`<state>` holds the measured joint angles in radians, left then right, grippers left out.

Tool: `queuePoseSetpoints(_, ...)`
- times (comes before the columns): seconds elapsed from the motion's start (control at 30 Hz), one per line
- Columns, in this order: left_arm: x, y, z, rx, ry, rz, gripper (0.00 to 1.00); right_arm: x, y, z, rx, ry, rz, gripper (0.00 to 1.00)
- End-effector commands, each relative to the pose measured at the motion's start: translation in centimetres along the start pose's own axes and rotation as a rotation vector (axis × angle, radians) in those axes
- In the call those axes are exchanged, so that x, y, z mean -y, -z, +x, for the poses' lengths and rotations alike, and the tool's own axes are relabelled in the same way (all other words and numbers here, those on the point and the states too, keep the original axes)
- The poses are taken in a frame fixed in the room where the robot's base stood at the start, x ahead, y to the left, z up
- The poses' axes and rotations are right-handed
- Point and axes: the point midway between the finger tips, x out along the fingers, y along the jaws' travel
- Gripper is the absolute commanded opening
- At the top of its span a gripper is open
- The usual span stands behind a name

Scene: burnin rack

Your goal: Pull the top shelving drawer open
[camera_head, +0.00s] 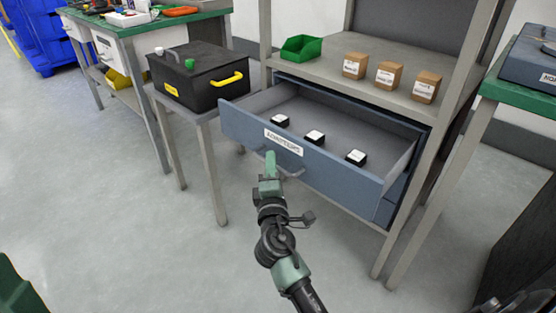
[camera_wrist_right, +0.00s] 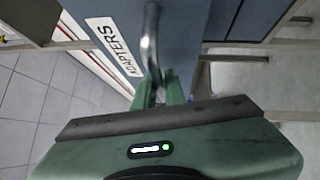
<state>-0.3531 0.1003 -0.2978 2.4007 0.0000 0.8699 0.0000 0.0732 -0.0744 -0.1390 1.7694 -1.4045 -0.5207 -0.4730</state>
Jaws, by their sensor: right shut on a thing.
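The top drawer (camera_head: 327,170) of the shelving is blue-grey, labelled "ADAPTERS", and stands pulled well out of its unit. Three small black items with white tops lie spread inside it. My right gripper (camera_head: 270,163) is at the drawer front and shut on its metal handle (camera_head: 291,171). In the right wrist view the handle (camera_wrist_right: 150,40) runs down between the green fingers (camera_wrist_right: 160,90), beside the "ADAPTERS" label. My left gripper does not show.
The shelf (camera_head: 330,75) above holds a green bin (camera_head: 301,48) and three small cardboard boxes. A black box with a yellow handle (camera_head: 200,76) stands on a small table close to the drawer's left. A green-topped bench (camera_head: 515,95) is at the right. The floor in front is clear.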

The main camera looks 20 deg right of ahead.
Motion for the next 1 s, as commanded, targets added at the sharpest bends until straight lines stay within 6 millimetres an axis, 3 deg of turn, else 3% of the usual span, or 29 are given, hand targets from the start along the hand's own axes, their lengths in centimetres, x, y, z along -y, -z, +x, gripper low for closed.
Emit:
queuePoseSetpoints(0.37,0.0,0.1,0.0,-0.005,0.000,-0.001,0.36,0.2,0.1,-0.1,0.000,0.004,-0.001,0.00)
queuePoseSetpoints(0.4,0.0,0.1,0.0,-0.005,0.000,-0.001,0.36,0.2,0.1,-0.1,0.000,0.004,-0.001,0.22)
queuePoseSetpoints(0.43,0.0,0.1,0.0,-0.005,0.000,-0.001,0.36,0.2,0.1,-0.1,0.000,0.003,-0.001,0.30)
queuePoseSetpoints(0.47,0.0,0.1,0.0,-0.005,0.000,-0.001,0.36,0.1,0.1,-0.1,0.000,0.003,-0.001,0.32)
queuePoseSetpoints(0.8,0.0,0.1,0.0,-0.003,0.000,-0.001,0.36,0.1,0.1,-0.4,0.000,0.001,-0.001,0.32)
queuePoseSetpoints(1.0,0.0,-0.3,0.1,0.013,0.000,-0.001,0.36,0.2,0.1,-3.2,0.000,0.005,-0.001,0.32)
